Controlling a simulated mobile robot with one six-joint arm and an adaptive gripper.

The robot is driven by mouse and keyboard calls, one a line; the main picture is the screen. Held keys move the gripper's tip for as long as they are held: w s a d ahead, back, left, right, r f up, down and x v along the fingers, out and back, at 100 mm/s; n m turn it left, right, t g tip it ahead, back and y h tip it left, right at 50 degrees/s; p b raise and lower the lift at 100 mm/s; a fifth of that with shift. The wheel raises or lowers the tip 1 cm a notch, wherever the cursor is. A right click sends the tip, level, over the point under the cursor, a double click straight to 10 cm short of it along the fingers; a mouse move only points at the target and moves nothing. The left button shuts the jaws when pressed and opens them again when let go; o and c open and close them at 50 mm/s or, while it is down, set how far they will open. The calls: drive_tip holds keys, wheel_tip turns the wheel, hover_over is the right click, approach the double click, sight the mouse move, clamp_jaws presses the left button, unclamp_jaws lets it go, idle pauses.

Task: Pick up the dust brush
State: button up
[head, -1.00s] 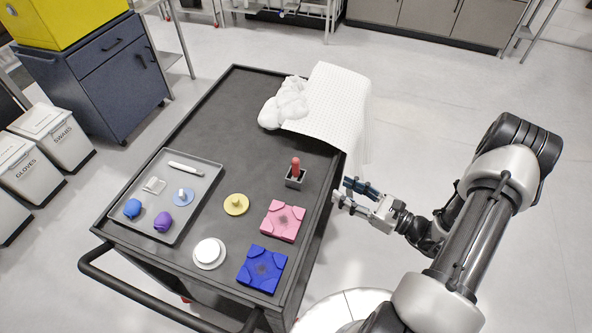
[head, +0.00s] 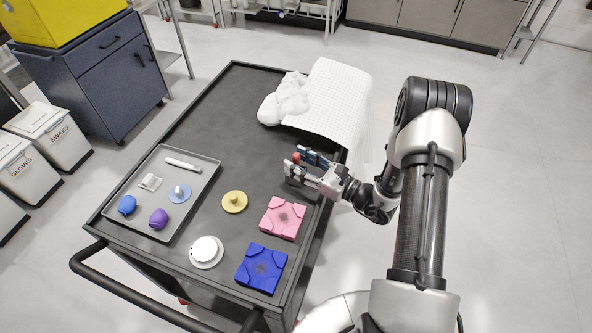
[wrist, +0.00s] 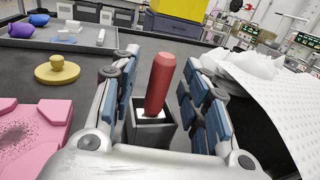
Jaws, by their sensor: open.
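The dust brush, seen as a red upright handle (wrist: 160,84), stands slightly tilted in a small dark square holder (wrist: 150,133); its lower end is hidden inside the holder. In the head view only the red top of the brush (head: 296,158) shows between my fingers, and my gripper covers most of the holder. My gripper (head: 297,162) is open, with one finger on each side of the handle. In the wrist view gaps show between the handle and the blue finger pads.
A pink block (head: 283,218), a blue block (head: 261,268), a yellow knobbed disc (head: 234,202) and a white round piece (head: 206,250) lie nearby on the dark cart. A grey tray (head: 190,207) is left. White cloth (head: 330,108) lies behind. The cart's middle is clear.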

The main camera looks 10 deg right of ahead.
drive_tip(key=shift+w+a, duration=0.4)
drive_tip(key=shift+w, duration=0.05)
drive_tip(key=shift+c, duration=0.4)
clamp_jaws()
